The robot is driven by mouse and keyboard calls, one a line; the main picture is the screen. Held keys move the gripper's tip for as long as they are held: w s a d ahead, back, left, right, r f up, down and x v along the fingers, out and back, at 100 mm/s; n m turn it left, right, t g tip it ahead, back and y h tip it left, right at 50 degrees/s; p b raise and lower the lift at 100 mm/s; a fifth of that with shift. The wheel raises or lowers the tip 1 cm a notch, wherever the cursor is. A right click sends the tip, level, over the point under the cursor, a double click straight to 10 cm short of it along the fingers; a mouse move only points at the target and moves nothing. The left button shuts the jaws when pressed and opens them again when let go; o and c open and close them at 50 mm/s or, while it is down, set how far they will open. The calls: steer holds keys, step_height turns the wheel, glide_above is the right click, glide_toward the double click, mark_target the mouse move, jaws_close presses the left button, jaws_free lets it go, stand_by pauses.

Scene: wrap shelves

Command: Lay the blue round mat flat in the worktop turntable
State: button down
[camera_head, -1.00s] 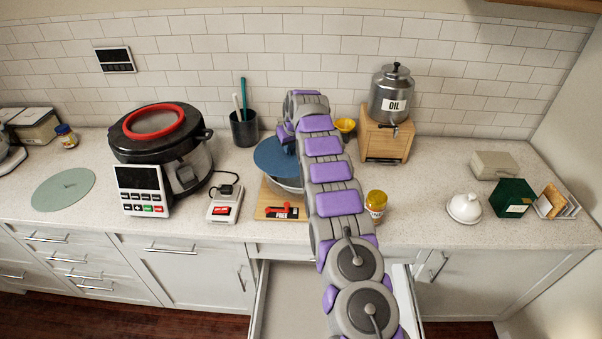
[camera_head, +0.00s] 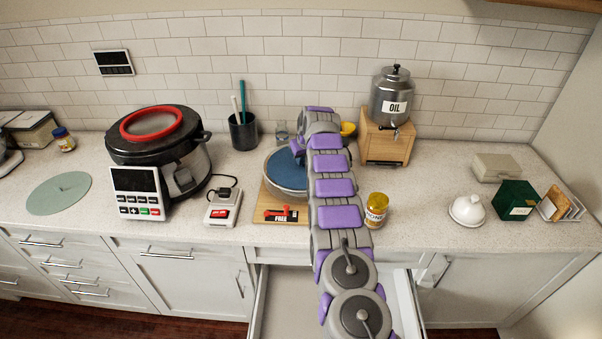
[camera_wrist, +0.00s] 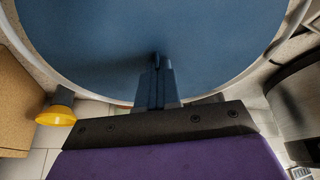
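The blue round mat (camera_head: 287,174) lies inside the raised grey rim of the worktop turntable (camera_head: 270,183), partly hidden behind my arm. In the wrist view, the mat (camera_wrist: 90,45) fills most of the upper picture, with the pale rim (camera_wrist: 291,42) curving around it. The mat looks roughly level; whether all of it touches the turntable floor is hard to tell. My gripper (camera_head: 298,152) is at the mat's far side. In the wrist view, my gripper's fingers (camera_wrist: 157,72) are close together over the mat, around what looks like a small blue tab.
A cooker (camera_head: 160,145) and a small device (camera_head: 223,206) stand left, a yellow-lidded jar (camera_head: 376,208) and an oil dispenser (camera_head: 389,125) right. A green round mat (camera_head: 58,194) lies far left. A drawer (camera_head: 285,300) is open below.

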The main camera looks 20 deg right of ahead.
mark_target(301, 168)
step_height(301, 168, down, 5)
steer(key=shift+f+b, duration=0.1)
steer(key=shift+b, duration=0.3)
steer(key=c, duration=1.3)
jaws_free()
steer(key=shift+c, duration=0.2)
steer(key=shift+r, duration=0.2)
steer(key=p+v, duration=0.1)
steer(key=v, duration=0.9)
steer(key=shift+s+r, duration=0.1)
steer(key=shift+r, duration=0.2)
steer(key=shift+s+r, duration=0.35)
steer(key=shift+r, duration=0.2)
